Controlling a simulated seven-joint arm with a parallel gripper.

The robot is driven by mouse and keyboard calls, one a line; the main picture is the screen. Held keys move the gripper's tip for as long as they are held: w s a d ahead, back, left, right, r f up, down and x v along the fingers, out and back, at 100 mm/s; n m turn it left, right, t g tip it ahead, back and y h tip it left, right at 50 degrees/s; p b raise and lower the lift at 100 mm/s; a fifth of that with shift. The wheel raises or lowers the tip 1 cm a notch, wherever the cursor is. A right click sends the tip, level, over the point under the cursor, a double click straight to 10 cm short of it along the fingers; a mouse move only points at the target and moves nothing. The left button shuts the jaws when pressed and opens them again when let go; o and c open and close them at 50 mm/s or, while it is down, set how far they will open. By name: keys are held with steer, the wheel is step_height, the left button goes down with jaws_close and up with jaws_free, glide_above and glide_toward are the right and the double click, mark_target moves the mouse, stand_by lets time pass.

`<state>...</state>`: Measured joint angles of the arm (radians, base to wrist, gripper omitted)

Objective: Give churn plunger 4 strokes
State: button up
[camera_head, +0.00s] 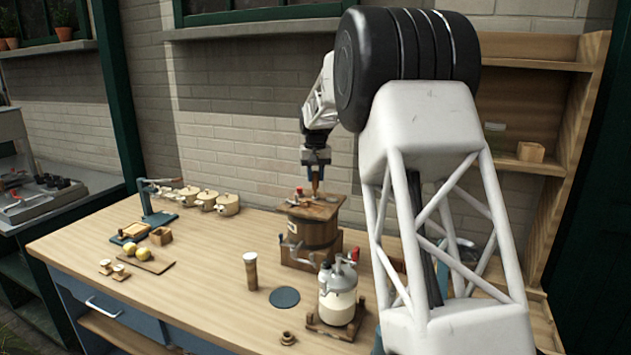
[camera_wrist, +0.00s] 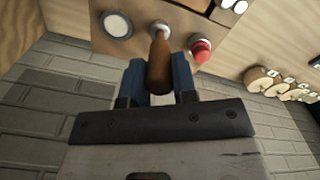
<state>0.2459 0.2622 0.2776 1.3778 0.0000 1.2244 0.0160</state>
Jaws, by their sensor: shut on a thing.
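The wooden churn (camera_head: 309,232) is a barrel with a flat square lid, standing on the bench. Its plunger (camera_head: 314,187) comes up upright through the lid; only a short length shows below my gripper. My gripper (camera_head: 315,168) is above the lid, pointing down, shut on the plunger. In the wrist view, the brown plunger handle (camera_wrist: 159,62) lies between the blue fingers of my gripper (camera_wrist: 160,80). The churn lid (camera_wrist: 100,18) also carries a red knob (camera_wrist: 201,50) and a round pale disc (camera_wrist: 116,24). The lower part of the plunger is hidden inside the churn.
A wooden cylinder (camera_head: 250,271) and a dark round mat (camera_head: 285,298) are nearby. Several cream pots (camera_head: 208,199) line the back. Bench between is clear.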

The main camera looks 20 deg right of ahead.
steer(key=shift+f, duration=1.35)
steer(key=o, duration=1)
steer(key=shift+c, duration=0.2)
steer(key=shift+r, duration=0.1)
steer(key=shift+r, duration=3.4)
